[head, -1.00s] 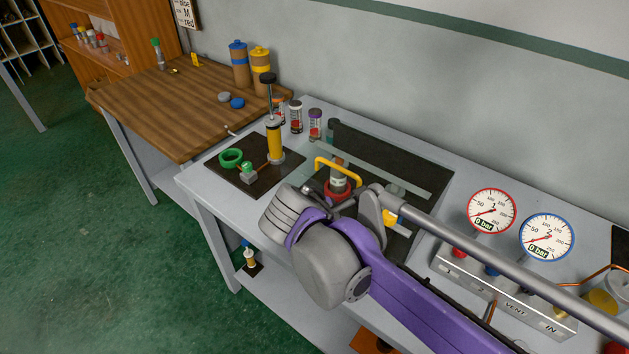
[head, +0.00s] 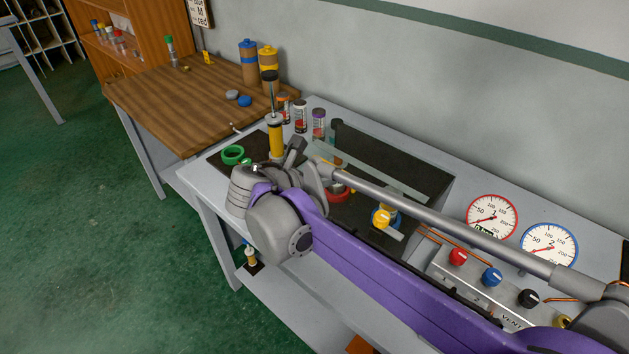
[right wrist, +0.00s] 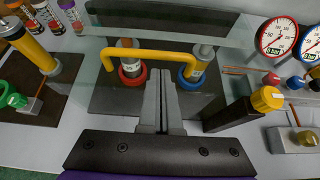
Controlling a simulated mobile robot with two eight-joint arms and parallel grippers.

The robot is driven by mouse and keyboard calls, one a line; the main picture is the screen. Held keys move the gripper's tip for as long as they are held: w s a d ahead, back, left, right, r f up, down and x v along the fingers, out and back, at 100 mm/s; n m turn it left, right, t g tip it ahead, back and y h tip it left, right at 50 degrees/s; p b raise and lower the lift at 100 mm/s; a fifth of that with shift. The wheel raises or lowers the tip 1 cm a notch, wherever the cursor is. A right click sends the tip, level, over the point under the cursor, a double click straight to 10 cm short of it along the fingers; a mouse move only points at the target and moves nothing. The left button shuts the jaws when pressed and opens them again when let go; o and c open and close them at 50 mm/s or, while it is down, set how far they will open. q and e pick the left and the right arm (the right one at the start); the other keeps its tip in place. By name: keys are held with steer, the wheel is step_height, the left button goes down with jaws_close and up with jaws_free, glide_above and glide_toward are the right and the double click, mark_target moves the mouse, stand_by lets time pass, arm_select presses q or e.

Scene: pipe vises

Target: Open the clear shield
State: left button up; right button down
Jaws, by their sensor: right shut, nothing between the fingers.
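The clear shield (right wrist: 235,42) is a see-through panel with a yellow bar handle (right wrist: 150,54) in the right wrist view. A pipe with a red ring (right wrist: 132,78) and one with a blue ring (right wrist: 188,80) stand around the handle. My right gripper (right wrist: 161,73) is shut and empty, its tips just on the near side of the bar; I cannot tell whether they touch it. My left gripper is not in view.
A yellow knob (right wrist: 267,98) on a dark block stands right of the fingers. Farther right are a red gauge (head: 491,217) and a blue gauge (head: 549,245) behind a valve panel. A yellow pump (head: 275,138) and a green ring (head: 233,155) are at left.

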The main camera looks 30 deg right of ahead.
steer(key=shift+x, duration=1)
steer(key=shift+r, duration=0.1)
